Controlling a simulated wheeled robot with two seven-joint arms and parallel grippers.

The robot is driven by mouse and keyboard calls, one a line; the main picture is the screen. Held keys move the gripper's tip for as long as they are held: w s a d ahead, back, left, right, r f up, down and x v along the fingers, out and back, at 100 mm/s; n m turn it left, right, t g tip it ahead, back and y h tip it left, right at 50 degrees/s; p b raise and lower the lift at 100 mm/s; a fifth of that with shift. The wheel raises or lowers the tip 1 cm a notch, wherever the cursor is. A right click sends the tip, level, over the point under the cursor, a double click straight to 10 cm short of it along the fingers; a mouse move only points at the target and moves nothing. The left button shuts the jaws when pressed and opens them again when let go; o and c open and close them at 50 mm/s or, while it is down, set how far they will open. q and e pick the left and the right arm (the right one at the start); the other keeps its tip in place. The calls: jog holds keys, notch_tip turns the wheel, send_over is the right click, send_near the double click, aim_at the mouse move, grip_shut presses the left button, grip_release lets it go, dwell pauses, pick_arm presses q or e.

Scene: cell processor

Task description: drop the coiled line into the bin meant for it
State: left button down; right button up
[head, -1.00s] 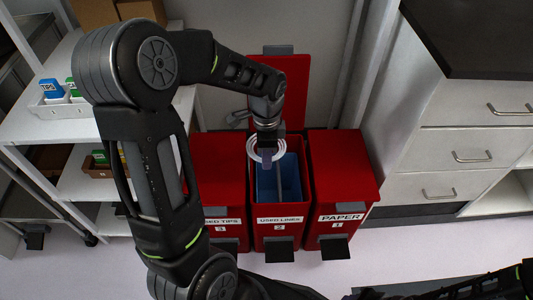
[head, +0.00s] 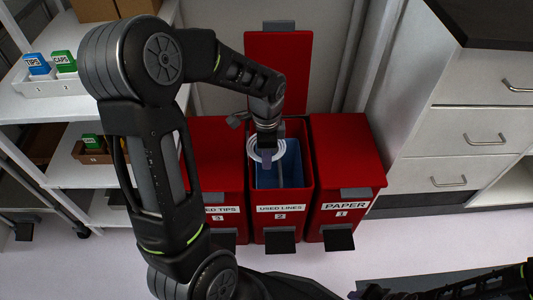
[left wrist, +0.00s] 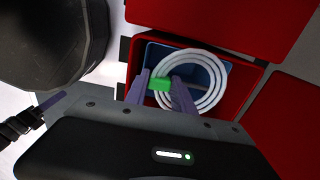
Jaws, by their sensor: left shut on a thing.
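The coiled line is a white ring coil with a green clip, clearest in the left wrist view (left wrist: 208,75); part of it shows in the head view (head: 252,148). My left gripper (head: 266,158) is shut on it at the green clip (left wrist: 159,84), between the two fingers in the left wrist view. The coil hangs over the open mouth of the red bin labelled "USED LINES 2" (head: 281,222). That bin's lid (head: 278,70) stands raised behind it, and a blue liner (head: 291,165) shows inside. My right gripper is not clearly visible.
Closed red bins stand on either side: "USED TIPS 3" (head: 217,155) at left and "PAPER 1" (head: 345,160) at right. A white shelf (head: 75,172) with small boxes is at left. White drawers (head: 470,130) stand at right.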

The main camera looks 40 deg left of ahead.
pick_arm(q)
jog(key=c, duration=1)
grip_release()
jog(key=shift+o, duration=0.2)
jog(key=shift+r, duration=0.1)
notch_tip(320, 180, up, 8)
jog(key=p, duration=0.2)
jog(key=shift+p, duration=0.3)
jog(key=shift+f, duration=0.2)
